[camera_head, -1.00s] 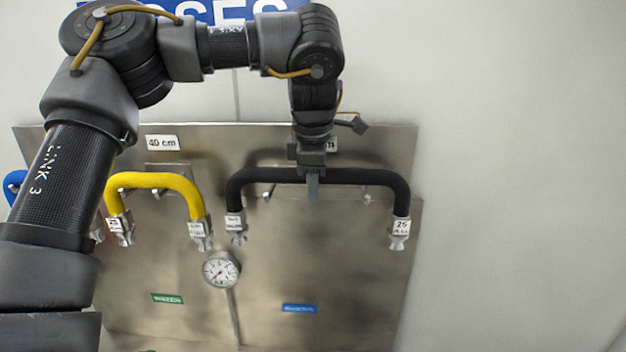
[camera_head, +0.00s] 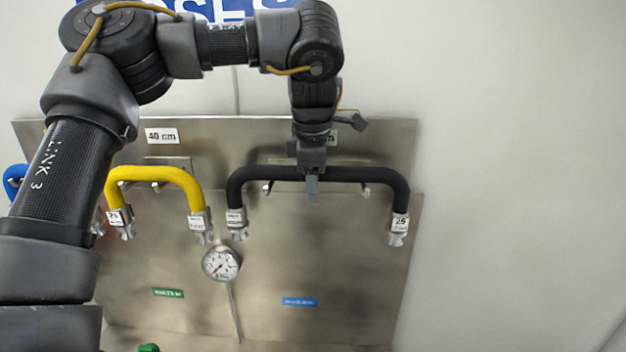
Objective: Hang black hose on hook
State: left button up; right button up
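The black hose (camera_head: 360,175) is bent like a wide upside-down U, metal fittings hanging at both ends. Its top stretch runs level in front of the steel panel. Two small hooks, left (camera_head: 268,187) and right (camera_head: 366,188), show just under it; I cannot tell whether the hose rests on them. My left gripper (camera_head: 312,186) points down at the middle of the hose. One grey finger crosses in front of the hose and reaches below it; the other is hidden. I cannot tell whether the fingers press on the hose. My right gripper is not in view.
A yellow hose (camera_head: 155,175) hangs on the steel panel (camera_head: 340,280) to the left, and a blue hose (camera_head: 14,180) shows at the left edge. A pressure gauge (camera_head: 221,263) sits below. Plain wall (camera_head: 520,180) is clear at the right.

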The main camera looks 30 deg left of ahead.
pick_arm(q)
jog(key=shift+r, duration=0.35)
notch_tip(320, 180, up, 13)
jog(key=s+d+p, duration=0.1)
jog(key=s, duration=0.1)
jog(key=shift+r, duration=0.2)
dwell(0.4)
jog(key=shift+s, duration=0.1)
jog(key=s+d+b, duration=0.1)
jog(key=s+d, duration=0.3)
jog(key=s, duration=0.5)
jog(key=shift+s+d, duration=0.35)
jog(key=shift+s, duration=0.05)
